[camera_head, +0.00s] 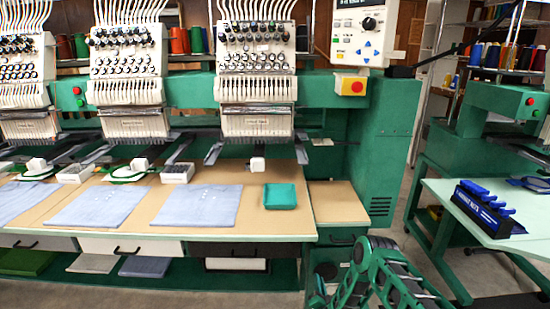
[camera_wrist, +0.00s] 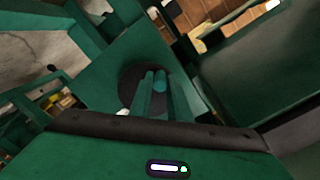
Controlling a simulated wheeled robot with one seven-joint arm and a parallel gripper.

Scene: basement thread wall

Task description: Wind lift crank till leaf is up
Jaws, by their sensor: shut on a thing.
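My gripper (camera_wrist: 159,88) shows in the wrist view, its two green fingers close together on a narrow teal piece, taken as the lift crank's handle (camera_wrist: 160,78). A dark round disc (camera_wrist: 127,84) lies just behind the fingertips, and much of the crank is hidden by the fingers. In the head view my green arm reaches in at the bottom right, and the fingertips and crank cannot be made out there. A tan panel (camera_head: 337,203) beside the long table looks about level with it; whether it is the leaf, I cannot tell.
The long tan table (camera_head: 165,207) holds blue folded cloths (camera_head: 212,204) and a green box (camera_head: 280,196) below embroidery heads (camera_head: 257,70). A green cabinet (camera_head: 382,150) stands beside the panel. A pale table (camera_head: 475,205) with a dark blue rack (camera_head: 488,208) stands right.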

